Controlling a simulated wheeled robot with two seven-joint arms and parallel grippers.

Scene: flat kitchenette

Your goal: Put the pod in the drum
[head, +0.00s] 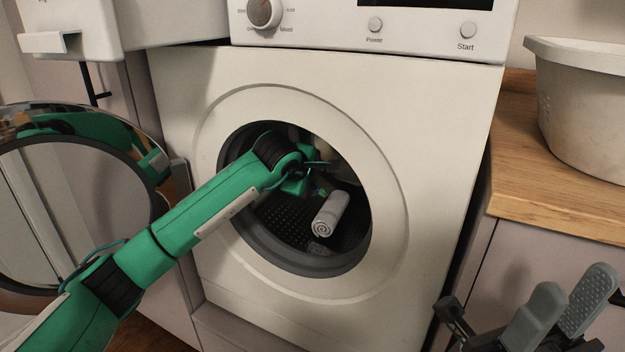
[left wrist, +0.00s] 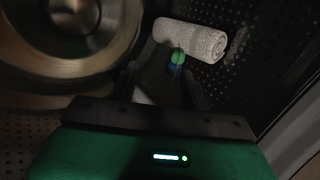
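The washing machine's drum (head: 350,238) is seen through its open round door opening. My left gripper (head: 312,182) reaches inside; its fingers are partly hidden by the arm in the head view. In the left wrist view, my left gripper (left wrist: 172,72) has its dark fingers apart. The small green and blue pod (left wrist: 177,60) shows near the fingertips, in front of the rolled towel. I see no clear grip on it; whether it touches a finger or the drum is hard to tell. My right gripper (head: 567,300) is open and empty at the lower right.
A rolled grey-white towel (head: 330,214) lies in the drum; it also shows in the left wrist view (left wrist: 190,40). The round door (head: 75,200) stands open at left. A white tub (head: 585,105) stands on the wooden counter (head: 535,180) at right. The opening's rim surrounds my left arm.

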